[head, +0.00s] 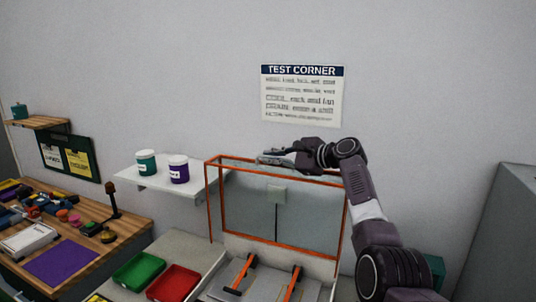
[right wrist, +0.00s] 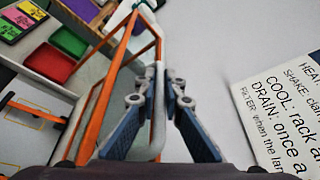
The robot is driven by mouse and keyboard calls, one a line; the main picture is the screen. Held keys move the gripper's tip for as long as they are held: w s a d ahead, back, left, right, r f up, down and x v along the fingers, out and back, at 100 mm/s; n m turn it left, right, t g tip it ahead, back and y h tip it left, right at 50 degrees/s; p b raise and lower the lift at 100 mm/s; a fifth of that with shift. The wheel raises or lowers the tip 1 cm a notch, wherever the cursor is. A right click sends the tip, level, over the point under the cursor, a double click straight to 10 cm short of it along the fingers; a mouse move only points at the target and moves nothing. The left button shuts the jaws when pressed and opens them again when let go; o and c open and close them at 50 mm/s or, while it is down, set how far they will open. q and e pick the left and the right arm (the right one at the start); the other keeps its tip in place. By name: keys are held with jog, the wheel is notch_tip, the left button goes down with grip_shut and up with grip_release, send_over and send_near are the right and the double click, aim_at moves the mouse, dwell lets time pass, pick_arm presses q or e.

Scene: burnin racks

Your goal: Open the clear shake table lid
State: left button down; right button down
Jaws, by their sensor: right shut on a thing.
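The clear shake table lid (head: 305,220) has an orange frame and stands raised, close to upright, above the shake table (head: 215,290). Its orange frame also shows at the left of the right wrist view (right wrist: 97,110). My right gripper (head: 276,158) is at the lid's top edge, and in the right wrist view its fingers (right wrist: 161,80) are shut on a pale grey bar, seemingly the lid's handle (right wrist: 158,125). The fingers hide part of the bar. My left gripper is in neither view.
A white wall shelf (head: 150,186) with a teal jar and a purple jar is left of the lid. Green (head: 138,270) and red (head: 173,283) bins lie below it. A wooden bench (head: 130,228) is at far left, a grey cabinet (head: 500,240) at right.

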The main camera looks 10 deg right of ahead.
jog(key=shift+f, duration=0.35)
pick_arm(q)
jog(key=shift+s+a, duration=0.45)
pick_arm(e)
jog(key=c, duration=2)
grip_release()
jog(key=shift+c, duration=0.2)
jog(key=shift+w+d, duration=0.1)
jog(key=shift+w, duration=0.05)
jog(key=shift+s+d+r, duration=0.3)
jog(key=shift+s, duration=0.1)
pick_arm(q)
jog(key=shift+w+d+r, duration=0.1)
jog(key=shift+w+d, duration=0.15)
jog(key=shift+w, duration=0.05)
pick_arm(e)
notch_tip(320, 180, up, 3)
send_over(303, 177)
jog(key=shift+f, duration=0.15)
